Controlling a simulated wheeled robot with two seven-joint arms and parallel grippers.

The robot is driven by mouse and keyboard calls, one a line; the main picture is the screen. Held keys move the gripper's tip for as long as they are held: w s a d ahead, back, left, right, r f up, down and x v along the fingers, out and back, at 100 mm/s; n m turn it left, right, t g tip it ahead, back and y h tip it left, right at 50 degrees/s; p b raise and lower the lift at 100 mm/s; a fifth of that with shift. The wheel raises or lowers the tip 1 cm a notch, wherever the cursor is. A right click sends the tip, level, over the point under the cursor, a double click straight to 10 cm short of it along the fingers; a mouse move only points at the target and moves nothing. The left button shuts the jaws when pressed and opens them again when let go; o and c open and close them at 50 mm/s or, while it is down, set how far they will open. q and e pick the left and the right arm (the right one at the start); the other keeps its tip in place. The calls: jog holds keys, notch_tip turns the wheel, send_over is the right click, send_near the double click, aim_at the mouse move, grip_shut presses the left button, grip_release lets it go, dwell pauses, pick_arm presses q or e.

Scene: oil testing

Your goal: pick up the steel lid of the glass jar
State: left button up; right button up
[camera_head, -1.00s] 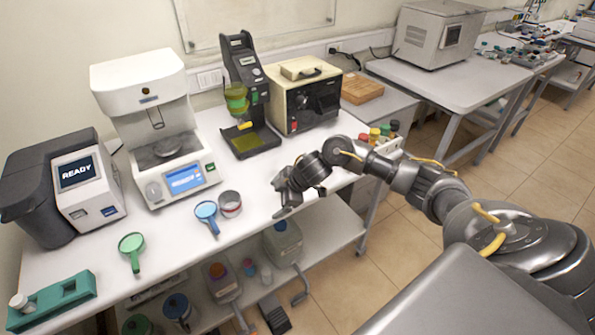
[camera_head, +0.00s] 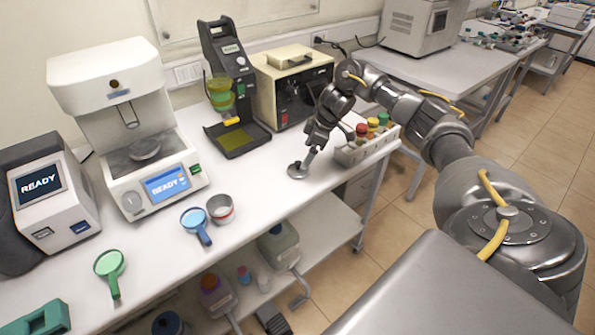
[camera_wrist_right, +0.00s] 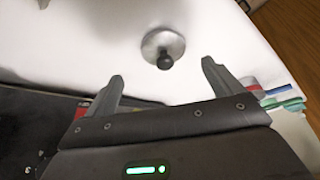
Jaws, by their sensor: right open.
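The steel lid (camera_head: 297,170) is a small round grey disc that appears to lie flat on the white table, near its front edge. In the right wrist view the lid (camera_wrist_right: 151,47) shows from above with a dark round knob (camera_wrist_right: 165,61). My right gripper (camera_head: 309,157) is just above and beside the lid, pointing down. In the right wrist view its two fingers (camera_wrist_right: 163,73) are apart, with the lid just ahead between their tips and nothing held. I cannot make out the glass jar for sure. My left gripper is not in view.
A rack of colored-cap bottles (camera_head: 362,140) stands close to the right of my gripper. A cream box instrument (camera_head: 292,88) stands behind.

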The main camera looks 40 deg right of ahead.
aim_at(300, 162)
jog(key=shift+w+a+f, duration=0.15)
jog(key=shift+w+f, duration=0.1)
jog(key=shift+f, duration=0.45)
jog(key=shift+s+a, duration=0.1)
jog(key=p+x, duration=0.1)
jog(key=x, duration=0.1)
jog(key=p+x, duration=0.1)
jog(key=x, duration=0.1)
jog(key=shift+a+f, duration=0.2)
jog(key=shift+a, duration=0.1)
jog(key=shift+a+f, duration=0.1)
jog(key=shift+f, duration=0.2)
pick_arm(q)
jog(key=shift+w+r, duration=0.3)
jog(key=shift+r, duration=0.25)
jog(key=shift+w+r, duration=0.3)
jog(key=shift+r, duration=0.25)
pick_arm(e)
jog(key=shift+c, duration=0.3)
